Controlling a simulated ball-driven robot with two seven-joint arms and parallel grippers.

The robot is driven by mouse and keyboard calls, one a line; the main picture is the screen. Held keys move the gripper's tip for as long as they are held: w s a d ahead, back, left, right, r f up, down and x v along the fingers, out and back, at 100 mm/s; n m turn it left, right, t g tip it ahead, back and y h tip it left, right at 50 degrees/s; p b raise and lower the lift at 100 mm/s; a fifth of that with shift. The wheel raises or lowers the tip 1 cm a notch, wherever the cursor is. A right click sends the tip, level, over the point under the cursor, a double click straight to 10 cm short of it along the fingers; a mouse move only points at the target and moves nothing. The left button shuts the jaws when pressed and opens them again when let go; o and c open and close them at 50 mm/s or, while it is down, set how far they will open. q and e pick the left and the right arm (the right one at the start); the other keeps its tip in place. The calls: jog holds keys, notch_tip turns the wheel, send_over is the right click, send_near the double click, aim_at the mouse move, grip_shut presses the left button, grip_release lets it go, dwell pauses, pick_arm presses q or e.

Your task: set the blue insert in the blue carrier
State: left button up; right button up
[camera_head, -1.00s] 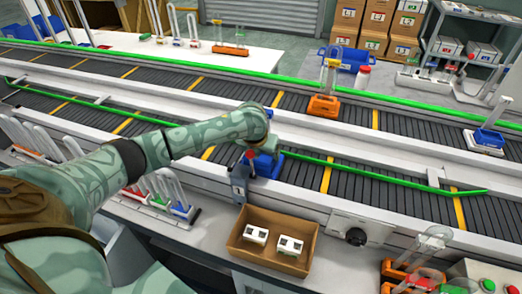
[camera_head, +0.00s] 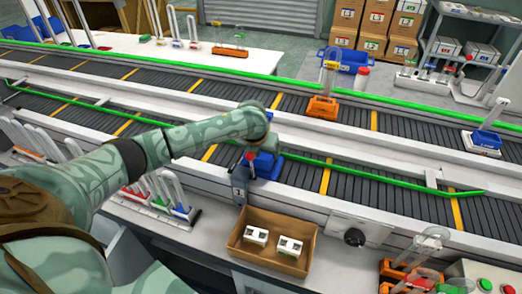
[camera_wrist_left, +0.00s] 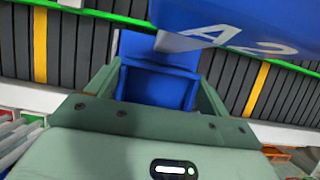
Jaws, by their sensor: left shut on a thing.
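My left gripper (camera_head: 268,156) is over the front edge of the near conveyor. It is shut on a blue box-like piece (camera_wrist_left: 155,88), which shows between the two green fingers in the left wrist view; I take it to be the blue insert. A larger blue body marked A2 (camera_wrist_left: 235,28) fills the top right of that view, very near the camera. Whether it touches the held piece cannot be told. In the head view the gripper partly hides the blue parts (camera_head: 264,165). A blue carrier with a white base (camera_head: 486,140) stands at the far right. My right gripper is not in view.
A grey post (camera_head: 240,185) with a red knob stands beside the gripper. A cardboard box (camera_head: 240,262) with two white pieces is in front. An orange carrier (camera_head: 322,106) stands on the far conveyor. Green rails (camera_head: 400,177) run along the belts. Racks of tubes stand at left.

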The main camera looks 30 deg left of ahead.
pick_arm(q)
jog(key=shift+f, duration=0.7)
jog(key=shift+s+d+f, duration=0.15)
jog(key=shift+s+f, duration=0.1)
jog(key=shift+f, duration=0.15)
dwell(0.7)
jog(key=shift+r+p, duration=0.3)
jog(key=shift+r, duration=0.15)
jog(key=shift+w+r, duration=0.1)
jog(key=shift+w+r+p, duration=0.1)
jog(key=shift+r+p, duration=0.35)
jog(key=shift+r, duration=0.05)
dwell(0.5)
jog(key=shift+f, duration=0.6)
